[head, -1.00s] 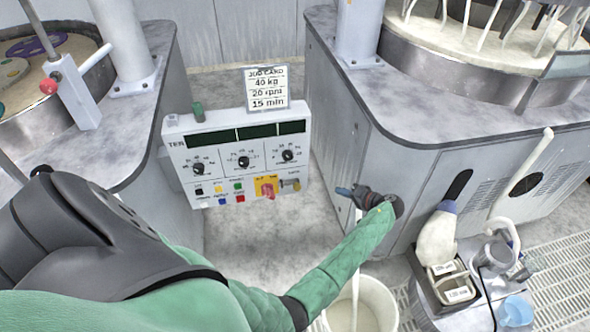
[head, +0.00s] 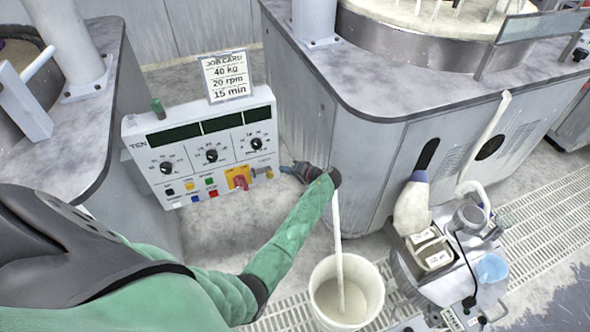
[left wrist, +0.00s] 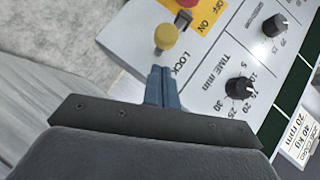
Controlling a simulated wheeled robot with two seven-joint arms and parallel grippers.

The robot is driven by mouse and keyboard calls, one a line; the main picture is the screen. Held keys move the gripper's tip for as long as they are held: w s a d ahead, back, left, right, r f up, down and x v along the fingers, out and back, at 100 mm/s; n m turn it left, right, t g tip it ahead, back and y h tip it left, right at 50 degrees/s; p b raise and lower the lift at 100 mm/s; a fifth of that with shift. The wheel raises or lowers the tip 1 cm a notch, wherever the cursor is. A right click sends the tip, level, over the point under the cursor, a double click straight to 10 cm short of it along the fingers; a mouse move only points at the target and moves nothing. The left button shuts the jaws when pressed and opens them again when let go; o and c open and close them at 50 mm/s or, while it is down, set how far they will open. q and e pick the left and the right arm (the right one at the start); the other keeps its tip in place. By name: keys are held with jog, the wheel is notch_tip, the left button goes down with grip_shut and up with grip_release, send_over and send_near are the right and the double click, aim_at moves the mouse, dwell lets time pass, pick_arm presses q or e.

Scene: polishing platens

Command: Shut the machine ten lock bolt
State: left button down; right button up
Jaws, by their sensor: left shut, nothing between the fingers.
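The machine ten control panel (head: 200,150), marked TEN, stands left of centre in the head view. Its lock bolt (head: 263,171) is a small brass-coloured knob at the panel's lower right, beside the red switch. In the left wrist view the lock bolt's yellow knob (left wrist: 166,37) stands beside the word LOCK. My left gripper (head: 283,168) is shut and empty, just right of the panel's lower right corner. In the left wrist view its blue fingertips (left wrist: 160,69) are close to the knob, with a small gap in the picture. My right gripper is not in view.
A red switch (head: 240,182) on a yellow plate sits close left of the bolt. A job card (head: 227,78) stands on top of the panel. A white bucket (head: 372,318) with a stick in it is below my left forearm. A cart (head: 440,285) with containers is at the lower right.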

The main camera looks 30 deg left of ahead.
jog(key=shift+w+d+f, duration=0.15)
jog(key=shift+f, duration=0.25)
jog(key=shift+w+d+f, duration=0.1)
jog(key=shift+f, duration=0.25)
